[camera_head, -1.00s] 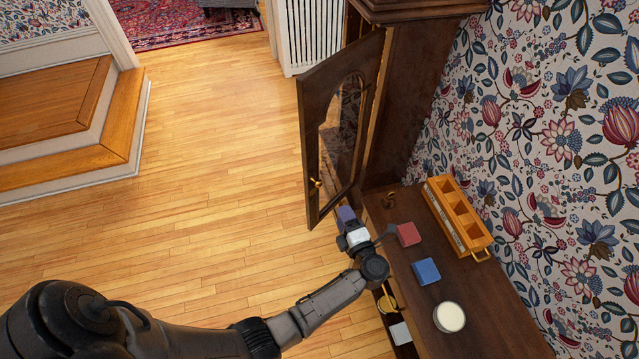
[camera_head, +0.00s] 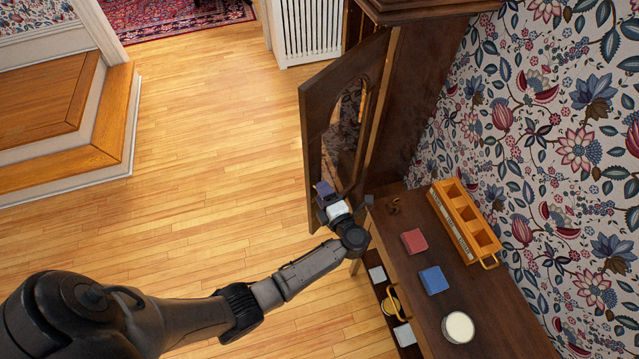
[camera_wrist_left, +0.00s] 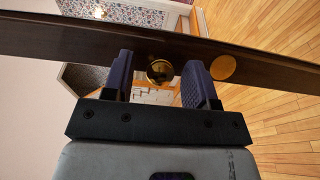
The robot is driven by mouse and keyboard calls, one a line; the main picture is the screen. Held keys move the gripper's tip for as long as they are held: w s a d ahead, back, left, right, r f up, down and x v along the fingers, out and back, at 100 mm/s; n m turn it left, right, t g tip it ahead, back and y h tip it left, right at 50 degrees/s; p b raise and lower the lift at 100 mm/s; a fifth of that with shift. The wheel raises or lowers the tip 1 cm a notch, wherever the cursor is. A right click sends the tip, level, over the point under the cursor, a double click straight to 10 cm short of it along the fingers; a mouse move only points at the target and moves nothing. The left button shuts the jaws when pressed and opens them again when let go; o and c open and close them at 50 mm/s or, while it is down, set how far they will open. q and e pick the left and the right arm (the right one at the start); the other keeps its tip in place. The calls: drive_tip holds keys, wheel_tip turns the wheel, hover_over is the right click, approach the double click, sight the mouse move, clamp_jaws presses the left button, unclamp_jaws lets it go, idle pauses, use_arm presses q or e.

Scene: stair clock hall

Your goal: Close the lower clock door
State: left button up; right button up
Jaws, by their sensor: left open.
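The open clock door (camera_head: 318,110), dark wood with an arched glass pane, swings out from the tall clock case (camera_head: 412,105) in the head view. My left gripper (camera_head: 325,192) is at the door's lower part and hides the knob there. In the left wrist view, the door's wooden frame (camera_wrist_left: 60,37) crosses the top. The brass knob (camera_wrist_left: 160,70) shows between the two open fingers of my left gripper (camera_wrist_left: 159,66), with gaps on both sides. Whether the fingertips touch the door is unclear. My right gripper is not in view.
A dark cabinet top (camera_head: 432,248) beside the clock holds an orange divided tray (camera_head: 462,222), a red block (camera_head: 414,242), a blue block (camera_head: 434,280) and a white-topped round container (camera_head: 458,327). Wooden floor (camera_head: 215,160) is clear left of the door.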

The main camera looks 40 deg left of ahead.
use_arm(q)
drive_tip(key=shift+w+a, duration=0.15)
drive_tip(key=shift+a, duration=0.4)
clamp_jaws()
